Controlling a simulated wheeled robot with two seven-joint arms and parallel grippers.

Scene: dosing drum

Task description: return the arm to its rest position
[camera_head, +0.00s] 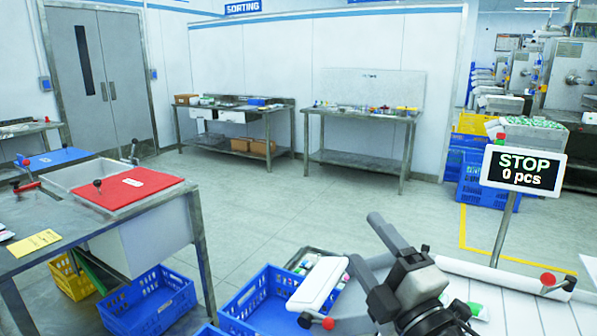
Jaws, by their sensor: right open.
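My right gripper (447,322) is at the bottom of the view, right of the middle, at the end of my dark grey and black arm. It is open, and I see nothing held in it; its fingertips are partly cut off by the lower edge. It is over or in front of a white slatted surface (520,280), and I cannot tell whether it touches it. A sign (523,170) on a post reads "STOP 0 pcs". My left gripper is not in view.
A white panel (318,284) with a red knob and a blue crate (262,303) are left of my arm. A red-knobbed lever (548,280) is at right. A table with a red lid (127,188) stands at left. The middle floor is clear.

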